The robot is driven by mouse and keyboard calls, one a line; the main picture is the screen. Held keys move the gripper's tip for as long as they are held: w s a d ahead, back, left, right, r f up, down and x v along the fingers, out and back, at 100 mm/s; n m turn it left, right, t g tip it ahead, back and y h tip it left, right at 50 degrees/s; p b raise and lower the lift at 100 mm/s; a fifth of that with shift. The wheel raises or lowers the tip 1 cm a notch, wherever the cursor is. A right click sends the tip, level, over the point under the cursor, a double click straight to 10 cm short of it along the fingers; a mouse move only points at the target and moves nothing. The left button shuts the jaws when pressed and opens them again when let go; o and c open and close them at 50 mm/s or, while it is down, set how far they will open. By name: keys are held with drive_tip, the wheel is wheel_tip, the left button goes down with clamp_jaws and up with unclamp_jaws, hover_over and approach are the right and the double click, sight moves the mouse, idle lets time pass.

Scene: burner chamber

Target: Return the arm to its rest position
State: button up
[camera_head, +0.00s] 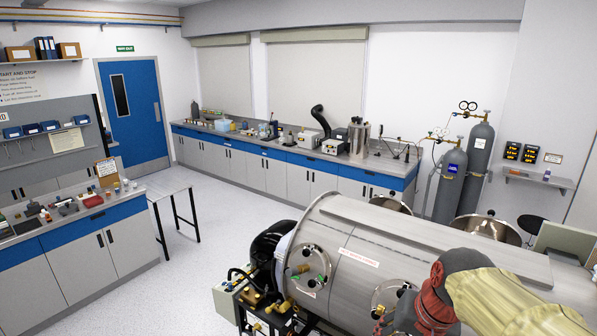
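My arm (459,281) shows at the lower right, with a grey and red joint and a pale yellow covered link running to the right. It appears in front of the large steel burner chamber (335,245) and hides part of its side. Red parts of the arm run down to the bottom edge of the picture. I cannot make out my gripper, and no fingertips show. The gap between the arm and the chamber cannot be judged from this view.
A black and brass burner assembly (268,300) is at the chamber's left end. Gas cylinders (451,180) stand behind the chamber. A blue and grey bench (85,245) is at left, with a small table (172,194) beside it. The floor (215,222) between is clear.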

drive_tip(key=s+n+t+h, duration=0.15)
drive_tip(key=s+n, duration=0.25)
drive_tip(key=s, duration=0.8)
wheel_tip(320, 180, down, 31)
drive_tip(key=b, duration=3.1)
drive_tip(key=shift+a, duration=0.35)
drive_tip(key=shift+t+y, duration=0.25)
drive_tip(key=shift+c, duration=0.8)
